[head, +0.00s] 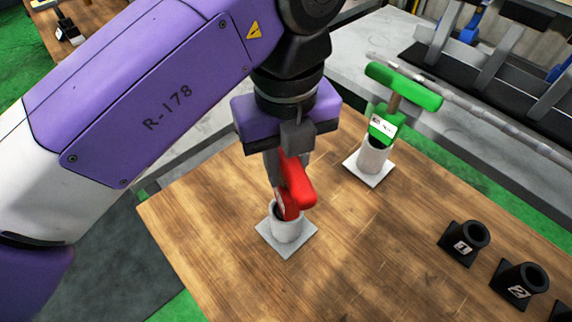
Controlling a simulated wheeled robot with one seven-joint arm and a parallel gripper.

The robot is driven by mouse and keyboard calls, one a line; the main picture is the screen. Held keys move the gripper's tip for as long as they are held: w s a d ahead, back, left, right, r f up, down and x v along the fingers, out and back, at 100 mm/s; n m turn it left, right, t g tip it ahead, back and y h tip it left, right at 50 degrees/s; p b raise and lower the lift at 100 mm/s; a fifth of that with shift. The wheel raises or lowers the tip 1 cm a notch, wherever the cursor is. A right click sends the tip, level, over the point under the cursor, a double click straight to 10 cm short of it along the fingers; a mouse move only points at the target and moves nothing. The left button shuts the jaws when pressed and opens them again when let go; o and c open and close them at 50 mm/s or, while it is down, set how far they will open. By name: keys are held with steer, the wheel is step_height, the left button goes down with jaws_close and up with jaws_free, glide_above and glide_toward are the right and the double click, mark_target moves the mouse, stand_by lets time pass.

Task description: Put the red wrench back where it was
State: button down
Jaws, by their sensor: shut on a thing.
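The red wrench (295,190) stands upright at the white cup-like holder (286,228), its lower end inside or right at the holder's mouth. The holder has a square white base and stands on the wooden table (370,260). My gripper (287,165) points down over the holder and is shut on the upper part of the red wrench. The gripper and arm hide part of the wrench's top. I cannot tell how deep the wrench sits in the holder.
A green wrench (385,126) stands in a second white holder (373,158) to the right. Black holders marked 1 (464,242) and 2 (521,282) stand at the table's right. A grey machine bed (490,165) runs behind. The table's middle is clear.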

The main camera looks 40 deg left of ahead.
steer(key=c, duration=1.2)
jaws_free()
steer(key=shift+f, duration=0.15)
step_height(320, 180, up, 12)
steer(key=p, duration=1)
